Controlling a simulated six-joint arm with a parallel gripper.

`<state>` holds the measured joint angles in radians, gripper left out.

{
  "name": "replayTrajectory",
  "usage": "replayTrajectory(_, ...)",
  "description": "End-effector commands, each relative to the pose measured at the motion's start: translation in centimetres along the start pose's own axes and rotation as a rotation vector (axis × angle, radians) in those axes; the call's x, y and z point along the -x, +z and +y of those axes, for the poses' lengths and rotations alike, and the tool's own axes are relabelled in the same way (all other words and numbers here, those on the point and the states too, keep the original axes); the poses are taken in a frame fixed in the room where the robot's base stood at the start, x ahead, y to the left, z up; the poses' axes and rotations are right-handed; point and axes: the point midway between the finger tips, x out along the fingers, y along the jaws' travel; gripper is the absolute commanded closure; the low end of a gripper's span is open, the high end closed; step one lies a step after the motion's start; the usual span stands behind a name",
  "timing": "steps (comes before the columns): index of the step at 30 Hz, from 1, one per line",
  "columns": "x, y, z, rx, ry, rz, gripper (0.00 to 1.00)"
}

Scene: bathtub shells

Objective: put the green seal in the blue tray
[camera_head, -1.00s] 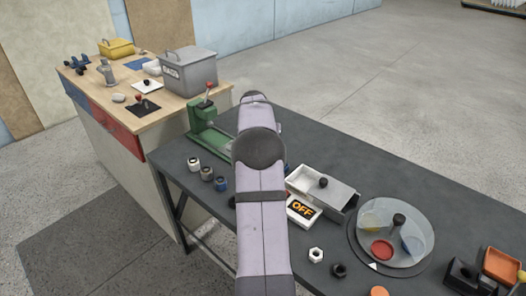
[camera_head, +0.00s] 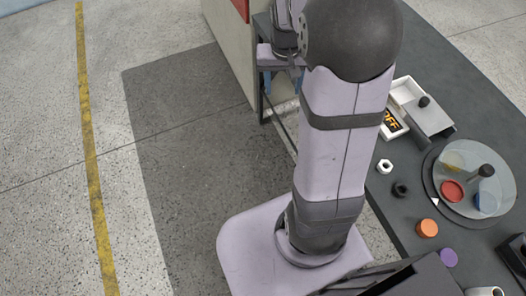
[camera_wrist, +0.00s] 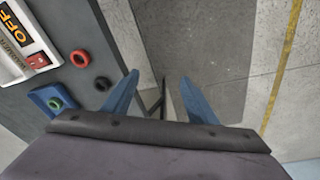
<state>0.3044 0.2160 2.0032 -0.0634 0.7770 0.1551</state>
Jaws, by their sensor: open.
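A green ring (camera_wrist: 56,103), likely the green seal, shows at the left of the wrist view. It lies on or in a small blue piece (camera_wrist: 38,97) near the dark table's edge. I cannot tell whether this piece is the blue tray. My gripper (camera_wrist: 158,92) is open and empty, its two blue fingers apart, to the right of the green ring and beyond the table edge with floor behind. In the head view my gripper (camera_head: 281,76) is partly hidden by my arm. The green ring and blue piece are not visible there.
The dark table (camera_head: 445,55) also bears a turntable (camera_head: 474,178), a white nut (camera_head: 385,166), a black nut (camera_head: 400,189) and an orange disc (camera_head: 428,228). The floor left is clear.

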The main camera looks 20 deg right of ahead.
Motion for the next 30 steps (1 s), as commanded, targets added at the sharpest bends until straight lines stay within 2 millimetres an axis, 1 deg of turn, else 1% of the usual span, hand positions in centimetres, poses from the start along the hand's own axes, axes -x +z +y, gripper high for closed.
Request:
replayTrajectory(1,0.2,3.1,-1.9,0.072,-0.012,-0.021,0.47)
replayTrajectory(2,0.2,4.7,-2.6,0.108,-0.018,-0.034,0.47)
replayTrajectory(3,0.2,6.9,-3.5,0.156,-0.026,-0.048,0.47)
replayTrajectory(5,0.1,9.9,-4.4,0.221,-0.035,-0.069,0.47)
replayTrajectory(6,0.1,11.7,-4.9,0.258,-0.040,-0.082,0.47)
replayTrajectory(9,-0.1,15.5,-5.5,0.336,-0.050,-0.109,0.47)
replayTrajectory(12,-0.4,18.0,-5.6,0.387,-0.055,-0.127,0.47)
replayTrajectory(15,-0.5,19.3,-5.6,0.415,-0.058,-0.137,0.47)
replayTrajectory(18,-0.5,19.8,-5.6,0.425,-0.059,-0.141,0.47)
replayTrajectory(26,-0.5,19.8,-5.6,0.423,-0.058,-0.142,0.47)
replayTrajectory(30,0.7,19.6,-5.5,0.422,-0.058,-0.142,0.47)
